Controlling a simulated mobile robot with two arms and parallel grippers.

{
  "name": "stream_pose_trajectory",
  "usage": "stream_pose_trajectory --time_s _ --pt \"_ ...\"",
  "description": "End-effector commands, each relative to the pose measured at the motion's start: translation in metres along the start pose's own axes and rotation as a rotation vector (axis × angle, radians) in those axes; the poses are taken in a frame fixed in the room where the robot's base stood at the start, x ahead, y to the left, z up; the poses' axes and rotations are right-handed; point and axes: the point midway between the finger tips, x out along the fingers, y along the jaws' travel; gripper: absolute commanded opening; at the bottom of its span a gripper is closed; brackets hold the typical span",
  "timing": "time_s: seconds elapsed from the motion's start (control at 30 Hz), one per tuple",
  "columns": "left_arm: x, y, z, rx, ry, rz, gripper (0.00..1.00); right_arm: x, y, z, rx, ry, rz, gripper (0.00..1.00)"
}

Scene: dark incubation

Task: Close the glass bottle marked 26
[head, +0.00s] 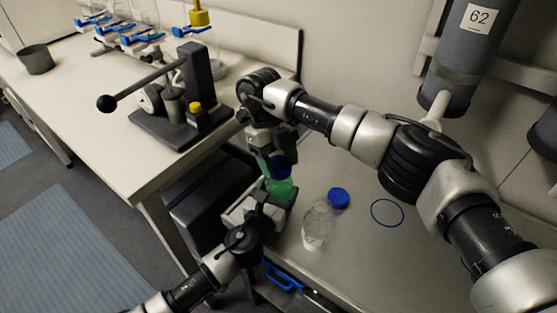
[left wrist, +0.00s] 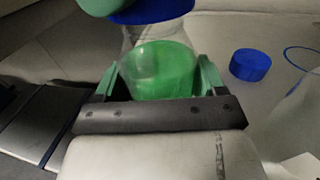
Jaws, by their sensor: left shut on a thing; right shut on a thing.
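A glass bottle with green liquid (head: 281,188) stands upright in my left gripper (head: 266,199). It also shows in the left wrist view (left wrist: 160,68), between the green fingers of my left gripper (left wrist: 160,88). No number can be read on it. A blue cap (head: 280,169) is at the top of this bottle, and its lower part shows in the left wrist view (left wrist: 155,11). My right gripper (head: 272,157) comes from above and is shut on the blue cap. I cannot tell whether the cap is seated on the neck.
A clear bottle (head: 317,226) stands on the bench, with a loose blue cap (head: 339,198) and a blue ring (head: 387,212) beyond it. A lever press (head: 180,110) stands on the left table. A grey cylinder marked 62 (head: 465,50) hangs at upper right.

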Motion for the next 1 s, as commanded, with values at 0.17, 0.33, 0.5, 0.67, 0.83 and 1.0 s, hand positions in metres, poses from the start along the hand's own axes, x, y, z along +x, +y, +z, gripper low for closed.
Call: stream_pose_trajectory --time_s 0.17,0.33,0.5,0.67,0.83,1.0 --pt "-0.0003 -0.0005 -0.0006 0.001 0.001 -0.001 0.04 0.0005 -0.0021 -0.0001 0.343 -0.002 0.145 0.34" --pt "-0.0004 -0.0006 -0.0006 0.0 0.001 -0.001 0.04 0.0003 -0.0023 -0.0001 0.548 -0.004 0.227 0.34" --pt "-0.0004 -0.0008 -0.0006 0.0 0.001 -0.002 0.04 -0.0001 -0.0021 -0.0001 0.609 -0.002 0.251 0.34" --pt "-0.0004 -0.0008 -0.0007 0.0 0.001 -0.002 0.04 -0.0001 -0.0022 0.0 0.608 -0.003 0.249 0.34" --pt "-0.0005 -0.0009 -0.0007 0.0 0.001 -0.002 0.04 -0.0001 -0.0022 0.0 0.607 -0.003 0.248 0.71" --pt "-0.0004 -0.0009 -0.0007 -0.001 0.001 -0.002 0.04 0.0003 -0.0018 0.0 0.605 -0.002 0.248 0.81"
